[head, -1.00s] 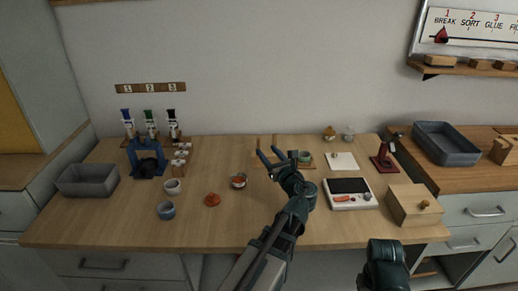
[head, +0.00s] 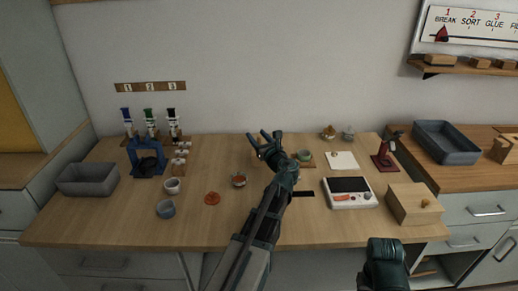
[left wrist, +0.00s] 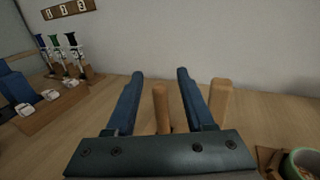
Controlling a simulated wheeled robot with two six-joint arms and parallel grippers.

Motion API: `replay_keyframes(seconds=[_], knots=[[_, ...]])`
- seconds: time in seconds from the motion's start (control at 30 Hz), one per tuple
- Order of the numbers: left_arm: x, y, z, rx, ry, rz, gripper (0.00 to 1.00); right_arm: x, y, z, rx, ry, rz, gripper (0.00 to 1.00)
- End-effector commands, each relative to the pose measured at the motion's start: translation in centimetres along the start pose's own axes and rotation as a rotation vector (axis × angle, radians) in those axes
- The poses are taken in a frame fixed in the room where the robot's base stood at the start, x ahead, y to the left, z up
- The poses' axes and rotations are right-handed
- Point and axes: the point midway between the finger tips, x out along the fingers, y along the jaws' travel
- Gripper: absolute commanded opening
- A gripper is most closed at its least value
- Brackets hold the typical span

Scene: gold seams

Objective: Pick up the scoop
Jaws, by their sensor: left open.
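Two upright wooden handles show in the left wrist view. One handle (left wrist: 161,110) stands between the fingers of my left gripper (left wrist: 160,74), seemingly apart from both. The other handle (left wrist: 220,102) is just right of the right finger. I cannot tell which belongs to the scoop, as no scoop bowl shows. In the head view my left gripper (head: 265,137) is open over the back middle of the table, near the wall. My right gripper is out of view; only a dark part of my right arm shows at the bottom.
A green-topped round pot (head: 304,155) sits right of my left gripper. A small bowl (head: 239,181) and an orange lid (head: 212,198) lie left of my forearm. A scale (head: 350,201) and wooden box (head: 414,204) stand right. The front of the wooden table (head: 120,224) is clear.

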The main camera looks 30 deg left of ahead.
Motion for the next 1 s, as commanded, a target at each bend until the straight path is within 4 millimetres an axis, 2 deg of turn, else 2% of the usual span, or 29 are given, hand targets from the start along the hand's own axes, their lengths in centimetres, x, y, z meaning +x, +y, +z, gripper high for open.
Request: replay_keyframes(seconds=[0.03, 0.1, 0.33, 0.63, 1.0], knots=[[1.03, -0.11, 0.00, 0.000, 0.000, 0.002, 0.54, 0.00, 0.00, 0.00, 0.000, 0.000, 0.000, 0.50], [1.65, -0.05, 0.00, 0.000, 0.000, 0.002, 0.54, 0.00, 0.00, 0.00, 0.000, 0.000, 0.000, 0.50], [1.72, 0.05, 0.00, 0.000, 0.000, 0.000, 0.54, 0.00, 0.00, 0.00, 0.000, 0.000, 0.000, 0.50], [1.70, 0.04, 0.00, 0.000, 0.000, 0.000, 0.00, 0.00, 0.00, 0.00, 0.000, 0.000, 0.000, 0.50], [1.70, 0.03, 0.01, 0.000, 0.000, 0.000, 0.00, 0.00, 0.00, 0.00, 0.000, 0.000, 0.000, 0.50]])
